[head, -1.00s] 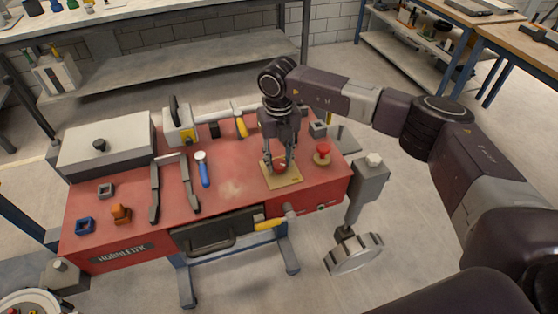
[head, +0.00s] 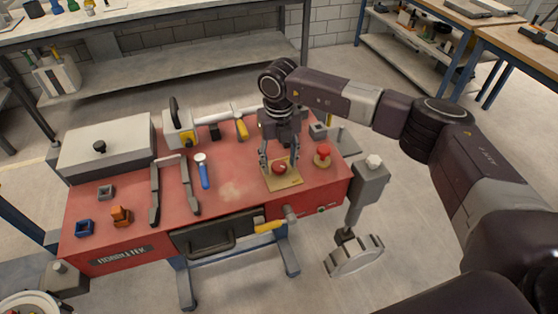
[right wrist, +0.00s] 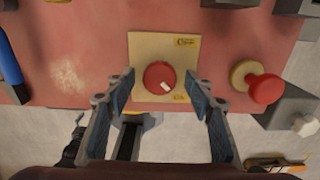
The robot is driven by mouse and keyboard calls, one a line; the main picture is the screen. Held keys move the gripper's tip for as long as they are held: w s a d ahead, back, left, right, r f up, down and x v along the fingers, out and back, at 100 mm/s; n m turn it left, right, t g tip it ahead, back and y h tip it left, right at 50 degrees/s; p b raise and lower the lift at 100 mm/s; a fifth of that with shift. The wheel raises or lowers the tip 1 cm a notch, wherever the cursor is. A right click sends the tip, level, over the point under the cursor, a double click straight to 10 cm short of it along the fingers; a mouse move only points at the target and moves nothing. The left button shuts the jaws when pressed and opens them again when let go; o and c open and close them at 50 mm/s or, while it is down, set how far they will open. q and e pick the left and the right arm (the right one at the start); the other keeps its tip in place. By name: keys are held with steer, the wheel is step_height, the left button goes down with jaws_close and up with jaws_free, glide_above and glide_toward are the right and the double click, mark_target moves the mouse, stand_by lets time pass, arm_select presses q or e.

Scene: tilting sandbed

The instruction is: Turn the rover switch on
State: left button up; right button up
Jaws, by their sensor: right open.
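A round red rotary knob (head: 280,168) with a white mark sits on a square tan plate (head: 292,181) on the red bench top. In the right wrist view the knob (right wrist: 159,77) is centred on its plate (right wrist: 150,45), its white mark pointing to the lower right. My right gripper (head: 280,170) reaches down over the plate. In the right wrist view its two fingers (right wrist: 165,85) are open, one on each side of the knob, with gaps between them and the knob. My left gripper is not in view.
A red mushroom button (head: 323,152) on a yellowish base stands right of the plate. A blue-handled tool (head: 204,172), a grey two-bar tool (head: 155,192) and a grey lidded box (head: 105,148) lie to the left. A handwheel (head: 355,256) hangs off the bench's right side.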

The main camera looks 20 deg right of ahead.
mark_target(279, 165)
step_height(279, 165, up, 12)
stand_by(0.4)
stand_by(0.3)
